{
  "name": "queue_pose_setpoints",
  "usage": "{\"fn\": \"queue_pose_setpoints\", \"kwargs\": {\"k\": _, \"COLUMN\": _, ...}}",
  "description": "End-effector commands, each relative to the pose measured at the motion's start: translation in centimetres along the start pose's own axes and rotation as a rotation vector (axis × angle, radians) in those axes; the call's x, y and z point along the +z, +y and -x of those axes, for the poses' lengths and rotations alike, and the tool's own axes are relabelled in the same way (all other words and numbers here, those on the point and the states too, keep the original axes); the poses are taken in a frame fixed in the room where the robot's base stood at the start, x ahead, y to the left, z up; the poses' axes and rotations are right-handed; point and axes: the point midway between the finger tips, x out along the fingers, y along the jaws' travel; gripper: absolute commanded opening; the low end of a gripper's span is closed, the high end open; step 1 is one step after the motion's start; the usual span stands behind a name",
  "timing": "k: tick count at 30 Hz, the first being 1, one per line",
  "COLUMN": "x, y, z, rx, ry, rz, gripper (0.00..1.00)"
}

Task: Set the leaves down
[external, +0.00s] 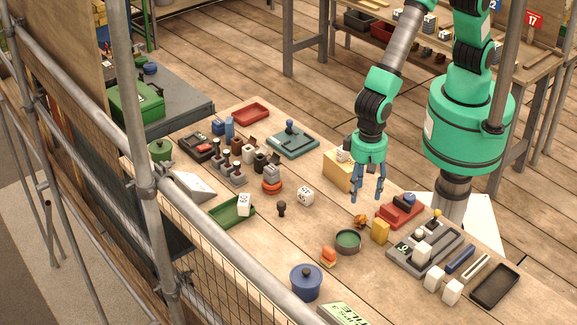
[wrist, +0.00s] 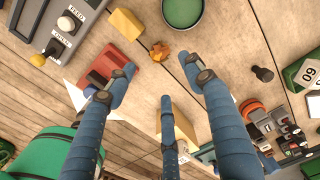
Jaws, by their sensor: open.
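The leaves, a small crumpled orange-brown clump (external: 361,221), lie on the wooden table (external: 290,235) between a yellow block (external: 380,230) and a round green dish (external: 348,240). In the wrist view the leaves (wrist: 160,50) lie just beyond my fingertips, clear of them. My gripper (external: 367,197) has blue fingers, is open and hangs above the table, a little above and behind the leaves. In the wrist view its fingers (wrist: 166,82) are spread wide with nothing between them.
A tan block (external: 338,170) stands close behind my gripper. A dark knob (external: 282,208), an orange-and-pink piece (external: 328,256) and a blue pot (external: 306,282) stand to the left and front.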

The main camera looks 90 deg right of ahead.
Motion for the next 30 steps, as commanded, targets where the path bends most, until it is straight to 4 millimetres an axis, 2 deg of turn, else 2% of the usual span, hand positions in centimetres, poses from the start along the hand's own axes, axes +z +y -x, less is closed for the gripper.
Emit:
{"fn": "queue_pose_setpoints", "kwargs": {"k": 8, "x": -0.1, "y": 0.0, "z": 0.1, "rx": -0.001, "ry": 0.000, "rz": 0.000, "gripper": 0.52}}
{"fn": "queue_pose_setpoints", "kwargs": {"k": 14, "x": -1.5, "y": 0.1, "z": 1.7, "rx": -0.014, "ry": -0.001, "rz": 0.014, "gripper": 0.52}}
{"fn": "queue_pose_setpoints", "kwargs": {"k": 17, "x": -3.2, "y": 0.4, "z": 3.5, "rx": -0.027, "ry": -0.002, "rz": 0.033, "gripper": 0.52}}
{"fn": "queue_pose_setpoints", "kwargs": {"k": 23, "x": -8.3, "y": 2.0, "z": 8.9, "rx": -0.070, "ry": 0.003, "rz": 0.098, "gripper": 0.52}}
{"fn": "queue_pose_setpoints", "kwargs": {"k": 30, "x": -15.2, "y": 5.8, "z": 15.9, "rx": -0.127, "ry": 0.027, "rz": 0.194, "gripper": 0.52}}
